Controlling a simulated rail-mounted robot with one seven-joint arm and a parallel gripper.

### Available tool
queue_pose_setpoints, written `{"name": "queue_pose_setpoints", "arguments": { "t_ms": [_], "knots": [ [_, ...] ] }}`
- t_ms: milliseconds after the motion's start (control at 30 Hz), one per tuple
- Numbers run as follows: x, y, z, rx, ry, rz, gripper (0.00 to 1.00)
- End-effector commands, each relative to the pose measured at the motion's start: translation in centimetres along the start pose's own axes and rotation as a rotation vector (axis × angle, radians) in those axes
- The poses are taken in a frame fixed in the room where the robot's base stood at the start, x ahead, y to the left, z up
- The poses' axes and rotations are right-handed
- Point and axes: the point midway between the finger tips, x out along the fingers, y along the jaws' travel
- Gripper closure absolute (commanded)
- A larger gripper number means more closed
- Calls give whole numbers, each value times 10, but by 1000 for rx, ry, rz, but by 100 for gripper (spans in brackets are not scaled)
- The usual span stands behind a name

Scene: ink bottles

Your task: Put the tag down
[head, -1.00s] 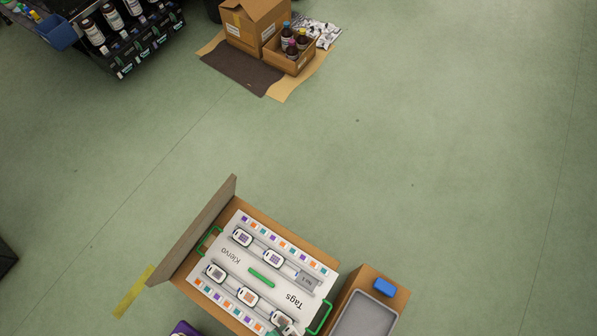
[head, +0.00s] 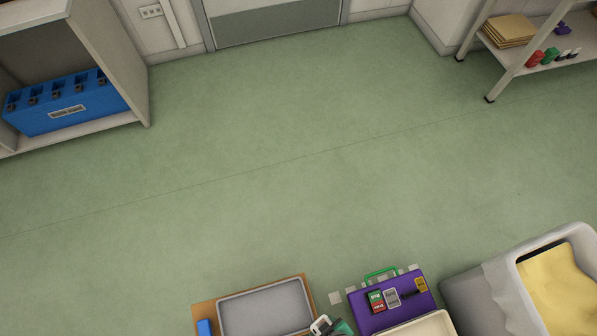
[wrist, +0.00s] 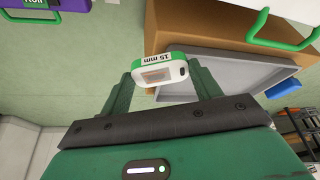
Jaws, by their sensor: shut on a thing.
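My gripper (wrist: 160,80) is shut on a white and green tag (wrist: 158,72) marked "15 mm". The tag sits between the two green fingertips in the wrist view. In the head view my gripper (head: 328,326) shows at the bottom edge, by the right side of a shallow grey tray (head: 265,294). The tray lies on a brown wooden stand. In the wrist view the tray (wrist: 228,68) is behind the tag, partly hidden by my fingers. I cannot tell the tag's height above it.
A blue block (head: 204,327) lies on the stand's left corner. A purple case (head: 365,318) with a green handle is right of my gripper. A grey bin (head: 500,290) with yellow contents stands farther right. A white panel with a green handle (wrist: 257,22) is beside the tray. Floor beyond is clear.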

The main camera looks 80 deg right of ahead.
Motion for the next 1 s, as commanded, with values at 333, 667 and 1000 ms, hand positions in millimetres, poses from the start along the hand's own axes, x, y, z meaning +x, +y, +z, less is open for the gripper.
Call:
{"name": "queue_pose_setpoints", "arguments": {
  "t_ms": [333,667,1000],
  "knots": [
    [47,-41,-82,2,3,-3,60],
    [58,-47,-94,0,-1,0,60],
    [85,-47,-84,1,0,-1,60]
  ]
}}
